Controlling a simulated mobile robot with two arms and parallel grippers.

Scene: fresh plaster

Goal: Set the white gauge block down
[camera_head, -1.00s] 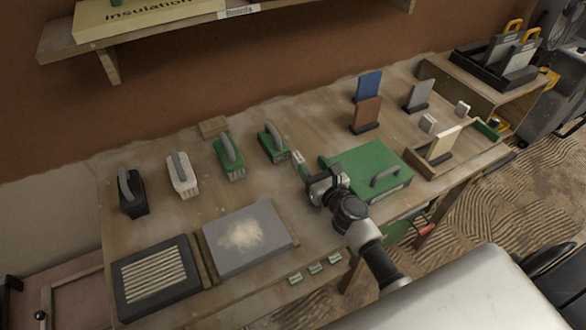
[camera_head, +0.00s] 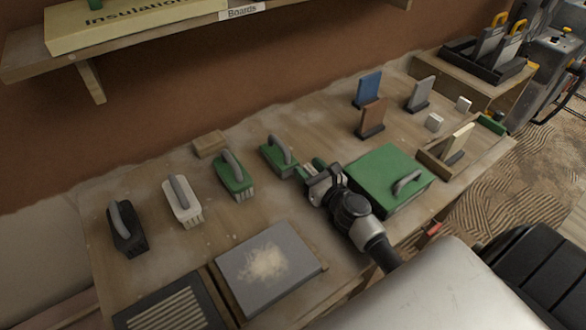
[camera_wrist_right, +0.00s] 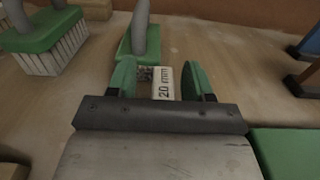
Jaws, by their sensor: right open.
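The white gauge block (camera_wrist_right: 163,83), marked "20 mm", is between the two green fingers of my right gripper (camera_wrist_right: 161,82) in the right wrist view. The fingers are open, with a clear gap on the block's left and little or none on its right. The block appears to rest on the table, though its underside is hidden. In the head view my right gripper (camera_head: 308,167) is low over the workbench (camera_head: 215,240), between a green-based brush (camera_head: 276,160) and the green case (camera_head: 375,175). My left gripper is not in view.
The green-based brush (camera_wrist_right: 139,45) stands just beyond the fingers in the right wrist view. More brushes stand to the left on the bench. A dusty grey board (camera_head: 265,265) lies in front. Upright blue, brown and grey plates stand at the right. Bare bench lies between the brushes and the board.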

